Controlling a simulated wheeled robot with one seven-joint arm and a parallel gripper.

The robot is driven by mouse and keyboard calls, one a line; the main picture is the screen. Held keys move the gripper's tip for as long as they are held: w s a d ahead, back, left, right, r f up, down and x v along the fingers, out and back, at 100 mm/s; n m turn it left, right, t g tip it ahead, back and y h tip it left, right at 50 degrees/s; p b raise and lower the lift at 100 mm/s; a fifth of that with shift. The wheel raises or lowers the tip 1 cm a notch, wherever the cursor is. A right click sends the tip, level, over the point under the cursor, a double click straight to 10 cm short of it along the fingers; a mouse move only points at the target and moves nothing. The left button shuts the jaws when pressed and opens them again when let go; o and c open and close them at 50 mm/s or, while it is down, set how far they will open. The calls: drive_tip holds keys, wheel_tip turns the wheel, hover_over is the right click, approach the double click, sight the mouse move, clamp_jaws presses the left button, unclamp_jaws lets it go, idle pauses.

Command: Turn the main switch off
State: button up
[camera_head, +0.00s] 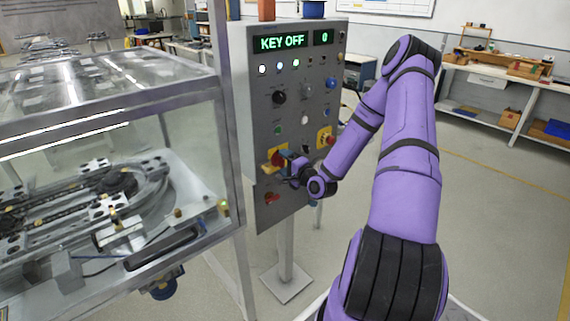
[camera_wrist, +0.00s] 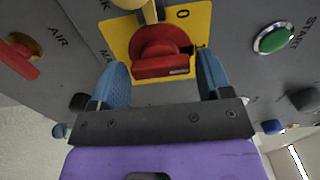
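The main switch is a red rotary knob (camera_wrist: 160,52) on a yellow plate (camera_wrist: 201,22) in the wrist view. An "O" is printed near the plate's top, and a partly hidden label starting "MA" is at its left. The knob's bar lies roughly level across the picture. My gripper (camera_wrist: 162,66) has its two blue fingers on either side of the knob, with visible gaps, so it is open. In the head view the red knob (camera_head: 277,158) is at the panel's lower left, partly hidden by my gripper (camera_head: 291,170).
The grey panel (camera_head: 255,110) has a display (camera_head: 282,43) reading "KEY OFF" and "0". A red AIR handle (camera_wrist: 20,58) and a green START button (camera_wrist: 273,38) flank the switch. A second red knob (camera_head: 327,140) is nearby. A glass-sided enclosure (camera_head: 190,150) stands left.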

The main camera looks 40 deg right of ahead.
drive_tip(key=c, duration=0.6)
drive_tip(key=shift+n, duration=0.3)
drive_tip(key=n, duration=0.8)
drive_tip(key=shift+n, duration=0.4)
drive_tip(key=n, duration=0.4)
drive_tip(key=shift+n, duration=2.2)
